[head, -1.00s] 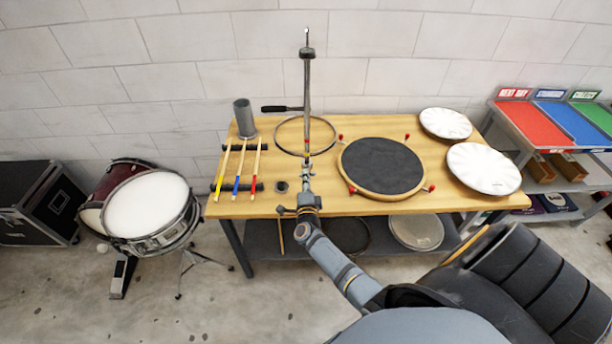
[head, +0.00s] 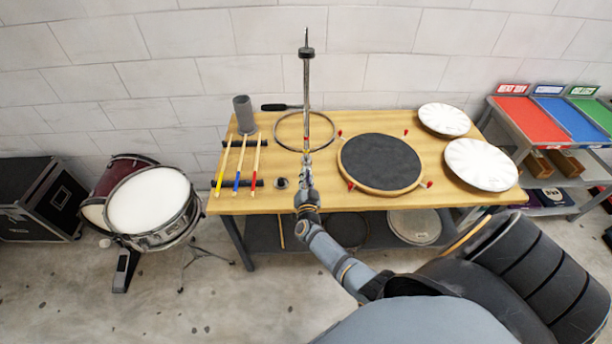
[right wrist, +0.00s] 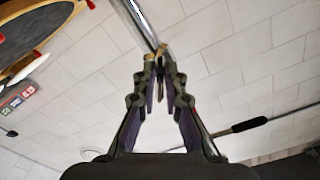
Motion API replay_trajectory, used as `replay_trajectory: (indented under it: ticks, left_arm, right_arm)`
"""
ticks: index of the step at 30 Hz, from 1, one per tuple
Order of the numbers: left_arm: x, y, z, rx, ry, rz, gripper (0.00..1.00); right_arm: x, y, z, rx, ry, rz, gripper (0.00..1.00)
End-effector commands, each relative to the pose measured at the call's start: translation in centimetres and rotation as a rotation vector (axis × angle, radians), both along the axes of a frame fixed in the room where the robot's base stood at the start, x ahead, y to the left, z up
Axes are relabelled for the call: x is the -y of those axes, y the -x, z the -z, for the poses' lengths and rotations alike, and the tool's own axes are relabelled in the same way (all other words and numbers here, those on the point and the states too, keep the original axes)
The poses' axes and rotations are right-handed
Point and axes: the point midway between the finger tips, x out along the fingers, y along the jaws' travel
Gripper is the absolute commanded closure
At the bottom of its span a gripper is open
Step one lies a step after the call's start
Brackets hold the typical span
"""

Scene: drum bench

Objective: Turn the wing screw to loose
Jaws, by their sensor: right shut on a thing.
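The upright chrome rod (head: 307,90) of a stand rises from the workbench (head: 260,205), with a black fitting (head: 307,53) near its top. My right gripper (head: 307,158) reaches over the bench's front edge to the lower part of this rod. In the right wrist view, the gripper (right wrist: 161,68) is shut on a small brass-coloured wing screw (right wrist: 161,48) beside the rod (right wrist: 140,22). The fingertips hide much of the screw, so its turn angle is unclear. My left gripper is not in view.
A metal hoop (head: 279,125) lies around the rod's foot. A round practice pad (head: 380,163) and two white discs (head: 480,164) lie to the right. Several drumsticks (head: 238,165) and a grey cylinder (head: 244,114) are to the left. A drum (head: 148,202) stands on the floor at left.

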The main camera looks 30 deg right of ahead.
Motion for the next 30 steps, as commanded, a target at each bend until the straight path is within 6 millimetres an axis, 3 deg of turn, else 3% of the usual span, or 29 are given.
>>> replay_trajectory:
  ticks: [9, 26, 27, 30]
  left_arm:
    - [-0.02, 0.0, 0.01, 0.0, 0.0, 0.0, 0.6]
    - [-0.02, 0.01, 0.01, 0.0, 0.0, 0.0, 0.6]
    - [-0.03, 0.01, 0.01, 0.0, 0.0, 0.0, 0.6]
    - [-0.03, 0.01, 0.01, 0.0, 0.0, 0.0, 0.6]
  right_arm:
    - [0.02, 0.12, 0.22, -0.066, 0.099, -0.001, 1.0]
    - [0.03, 0.15, 0.26, -0.078, 0.12, -0.001, 1.0]
    - [0.03, 0.15, 0.26, -0.078, 0.12, -0.001, 0.86]
    - [0.03, 0.12, 0.22, -0.077, 0.12, -0.001, 0.72]
